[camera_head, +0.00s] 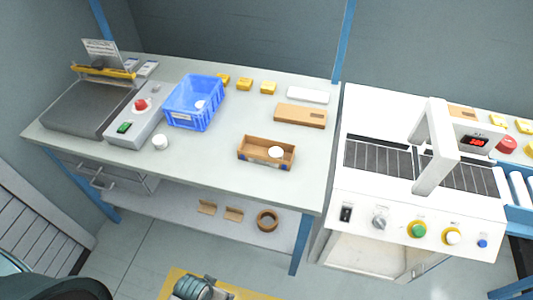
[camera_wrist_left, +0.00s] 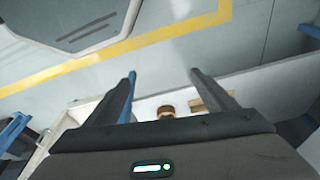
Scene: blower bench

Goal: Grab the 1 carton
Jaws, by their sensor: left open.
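A small open-topped brown carton (camera_head: 265,164) sits on the front middle of the bench, with a round white piece in it. A closed, flat brown carton (camera_head: 300,116) lies behind it to the right. I cannot tell which of the two the task names. My left gripper (camera_wrist_left: 162,78) is open and empty in the left wrist view. Beyond its fingers are a brown roll (camera_wrist_left: 166,112) and a brown piece (camera_wrist_left: 212,101) on the lower shelf. No carton shows clearly in that view. My right gripper is not in view.
A blue crate (camera_head: 195,120) holding a white piece stands left of the open carton. A loose white piece (camera_head: 160,142) and a control box (camera_head: 136,120) are further left. Several yellow blocks (camera_head: 245,84) line the back. A white machine (camera_head: 415,205) stands right. Bench around the open carton is clear.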

